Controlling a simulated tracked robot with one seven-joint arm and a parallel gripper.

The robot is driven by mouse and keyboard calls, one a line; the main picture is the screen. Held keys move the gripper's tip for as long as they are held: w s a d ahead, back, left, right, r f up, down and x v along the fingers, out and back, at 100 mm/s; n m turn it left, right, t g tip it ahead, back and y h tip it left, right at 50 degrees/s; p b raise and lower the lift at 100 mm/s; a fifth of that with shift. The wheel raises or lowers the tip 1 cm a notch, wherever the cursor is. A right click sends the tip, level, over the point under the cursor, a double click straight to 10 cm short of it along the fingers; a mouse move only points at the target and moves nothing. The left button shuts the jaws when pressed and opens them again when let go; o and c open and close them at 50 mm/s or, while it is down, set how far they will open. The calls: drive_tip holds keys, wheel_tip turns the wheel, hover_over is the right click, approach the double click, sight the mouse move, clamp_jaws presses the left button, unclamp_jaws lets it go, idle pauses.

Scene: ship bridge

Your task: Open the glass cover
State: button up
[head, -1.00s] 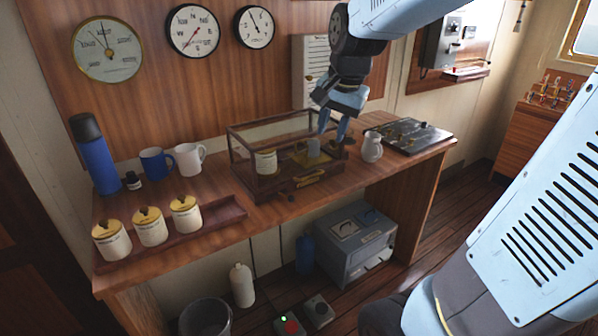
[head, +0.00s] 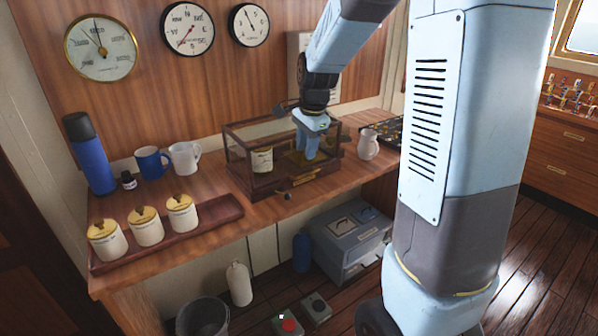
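The glass cover (head: 247,148) is a wood-framed glass box on the desk, and it looks closed. Its dark wooden base (head: 266,188) has a small knob and a brass plate at the front. Through the glass I see a white jar (head: 262,160) and a brass object that is partly hidden. My gripper (head: 308,152) points down over the right part of the cover and hides some of its top and right side. I cannot tell whether its fingers touch the frame or how far apart they are. Nothing is visibly held.
A white jug (head: 368,145) stands close to the right of the case. A tray (head: 222,220) with lidded jars lies at the front left. Two mugs (head: 186,158) and a blue flask (head: 90,155) stand at the back left. My arm hides the desk's right end.

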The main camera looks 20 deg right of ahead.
sight(300, 178)
drive_tip(key=f, duration=0.3)
drive_tip(key=w+f, duration=0.1)
drive_tip(key=f, duration=0.4)
drive_tip(key=shift+w+a+f, duration=0.25)
drive_tip(key=shift+f, duration=0.1)
drive_tip(key=shift+c, duration=0.4)
clamp_jaws()
drive_tip(key=shift+s+f, duration=0.1)
drive_tip(key=shift+s+a, duration=0.1)
drive_tip(key=shift+a, duration=0.25)
drive_tip(key=shift+d, duration=0.2)
